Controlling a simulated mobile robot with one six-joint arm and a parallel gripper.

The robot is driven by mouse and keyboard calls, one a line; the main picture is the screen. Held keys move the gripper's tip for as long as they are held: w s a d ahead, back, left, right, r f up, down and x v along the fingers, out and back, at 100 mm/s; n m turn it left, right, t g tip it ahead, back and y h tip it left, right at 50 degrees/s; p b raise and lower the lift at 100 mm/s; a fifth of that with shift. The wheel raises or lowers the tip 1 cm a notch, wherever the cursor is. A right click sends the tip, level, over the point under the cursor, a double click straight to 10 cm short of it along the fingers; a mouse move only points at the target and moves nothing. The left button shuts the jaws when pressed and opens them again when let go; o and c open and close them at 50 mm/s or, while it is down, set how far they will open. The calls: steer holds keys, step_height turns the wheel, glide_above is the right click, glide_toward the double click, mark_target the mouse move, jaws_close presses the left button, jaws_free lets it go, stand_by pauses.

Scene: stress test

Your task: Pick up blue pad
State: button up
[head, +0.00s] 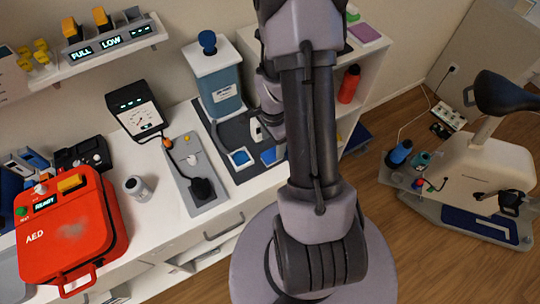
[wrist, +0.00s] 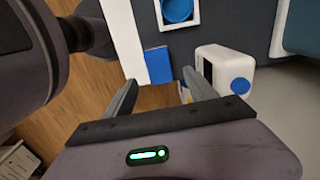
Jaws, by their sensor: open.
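A small flat blue pad (wrist: 158,66) lies at the edge of a dark mat in the wrist view, beside a white strip. In the head view it appears as a blue patch (head: 269,156), partly hidden by my arm. My gripper (wrist: 160,84) is open and empty. Its two fingertips point toward the pad, one on either side of it in the picture. I cannot tell the height left between them.
A white device with a blue knob (wrist: 222,70) sits close right of the pad. A white-framed blue dish (head: 240,157) lies to the left on the dark mat (head: 222,128). A blue-and-white canister (head: 218,85) stands behind. Wooden floor lies beyond the counter edge.

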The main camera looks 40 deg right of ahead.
mark_target(272, 154)
steer(key=f, duration=0.2)
steer(key=f+b, duration=0.1)
steer(key=f, duration=0.2)
steer(key=shift+a+f, duration=0.25)
steer(key=shift+f, duration=0.45)
jaws_close()
steer(key=shift+r, duration=0.6)
step_height(272, 154, up, 2)
steer(key=shift+r+p, duration=0.2)
steer(key=shift+p, duration=0.15)
steer(key=s+a+r+p, duration=0.1)
steer(key=s+a+p, duration=0.1)
steer(key=s+p, duration=0.6)
steer(key=s, duration=0.7)
steer(key=shift+s+r+p, duration=0.25)
steer(key=shift+s+p, duration=0.15)
steer(key=shift+a, duration=0.1)
